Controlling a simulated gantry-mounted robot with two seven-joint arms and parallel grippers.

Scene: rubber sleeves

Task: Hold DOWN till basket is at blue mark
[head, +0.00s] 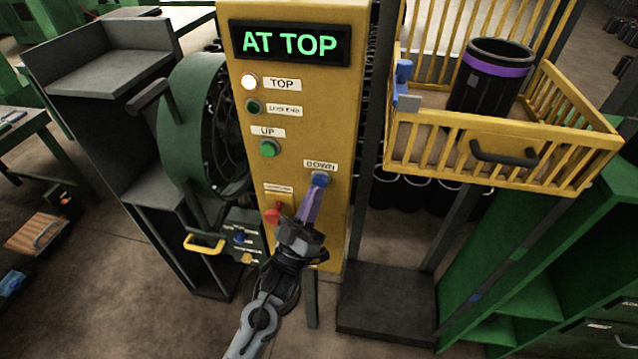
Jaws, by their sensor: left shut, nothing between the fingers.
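The yellow control panel (334,119) stands in the middle, and its display (290,43) reads "AT TOP". The blue DOWN button (320,179) is on its right side. My left gripper (317,190) is shut and empty, with its fingertips at the DOWN button; I cannot tell whether the button is pressed in. The yellow basket (560,178) is raised at the upper right and holds a black cylinder with a purple band (492,75). A small blue mark (475,297) shows low on the green frame, well below the basket. My right gripper is not in view.
The TOP lamp (249,82) glows whitish. A green UP button (269,148) is above and left of DOWN. A red button (272,213) sits close to my left gripper. A green-rimmed fan housing (180,125) stands left of the panel. A dark platform (385,300) lies below the basket.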

